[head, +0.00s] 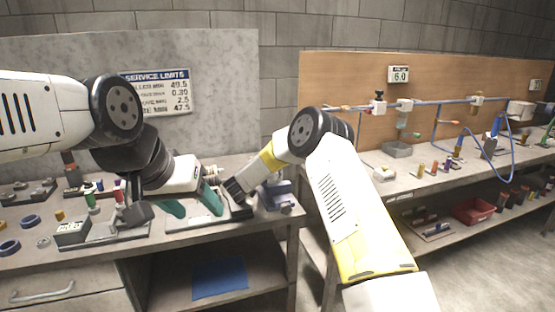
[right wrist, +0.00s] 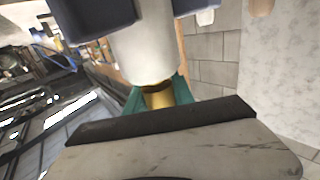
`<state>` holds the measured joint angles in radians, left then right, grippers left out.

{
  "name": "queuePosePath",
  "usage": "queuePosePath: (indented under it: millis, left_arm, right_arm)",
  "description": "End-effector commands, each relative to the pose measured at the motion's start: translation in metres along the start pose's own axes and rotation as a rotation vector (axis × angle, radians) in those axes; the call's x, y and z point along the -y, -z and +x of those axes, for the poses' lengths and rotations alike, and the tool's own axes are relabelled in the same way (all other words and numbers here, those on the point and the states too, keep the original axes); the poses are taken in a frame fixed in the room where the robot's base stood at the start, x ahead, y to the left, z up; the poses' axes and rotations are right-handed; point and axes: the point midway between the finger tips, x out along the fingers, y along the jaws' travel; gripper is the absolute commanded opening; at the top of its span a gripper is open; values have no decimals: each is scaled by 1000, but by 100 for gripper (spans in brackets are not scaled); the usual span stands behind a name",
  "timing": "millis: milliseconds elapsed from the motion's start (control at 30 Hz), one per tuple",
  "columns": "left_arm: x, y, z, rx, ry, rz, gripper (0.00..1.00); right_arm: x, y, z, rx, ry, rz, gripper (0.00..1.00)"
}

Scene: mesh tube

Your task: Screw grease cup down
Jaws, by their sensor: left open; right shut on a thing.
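My left gripper (head: 190,207) has teal fingers spread apart over the bench on the left. My right gripper (head: 234,190) has dark fingers and reaches in from the right, close beside the left one. In the right wrist view its dark fingers (right wrist: 148,12) are shut on a white cylinder (right wrist: 145,48), which I take to be the grease cup. A brass part (right wrist: 160,96) shows at the cylinder's lower end, with teal fingers on both sides of it. I cannot tell whether they touch it. The grippers hide the cup's seat in the head view.
A service limits sign (head: 158,91) hangs behind. The right bench holds a pipe line (head: 440,101), small parts and a red bin (head: 474,210) on its lower shelf.

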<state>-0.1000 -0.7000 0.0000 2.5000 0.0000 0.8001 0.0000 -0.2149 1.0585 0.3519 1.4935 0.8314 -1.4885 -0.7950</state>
Motion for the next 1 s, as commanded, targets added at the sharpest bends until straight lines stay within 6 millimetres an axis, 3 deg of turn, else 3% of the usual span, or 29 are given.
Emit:
queuePosePath:
  millis: [567, 600, 700, 1000]
  left_arm:
    - [0, 0, 0, 0, 0, 0, 59]
    - [0, 0, 0, 0, 0, 0, 59]
    - [0, 0, 0, 0, 0, 0, 59]
    - [0, 0, 0, 0, 0, 0, 59]
  right_arm:
    - [-1, -5, -1, 10, -34, -4, 0]
    - [-1, -5, -1, 10, -34, -4, 31]
    - [-1, -5, -1, 9, -34, -4, 51]
    - [-1, -2, -1, 5, -35, -2, 52]
